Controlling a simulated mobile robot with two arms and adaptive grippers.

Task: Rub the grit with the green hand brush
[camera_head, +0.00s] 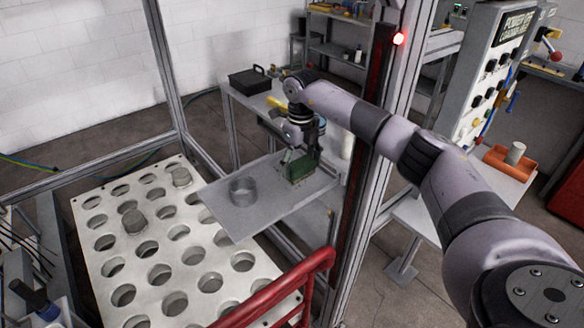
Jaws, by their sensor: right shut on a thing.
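My right arm reaches in from the right, and its gripper (305,152) points down over a grey metal shelf plate (228,217). It is shut on the green hand brush (298,169), which is at the plate's right part, its lower end at or close to the surface. The gripper hides part of the brush. I cannot make out the grit clearly; any near the brush is too small or covered. A grey metal cylinder (243,192) stands on the plate left of the brush. My left gripper is not in view.
A white plate with many round holes (104,244) lies lower left, with a few cylinders in it. A red rail (283,287) crosses the front. A gantry post (364,180) stands just right of the shelf plate. A table with a black box (250,80) is behind.

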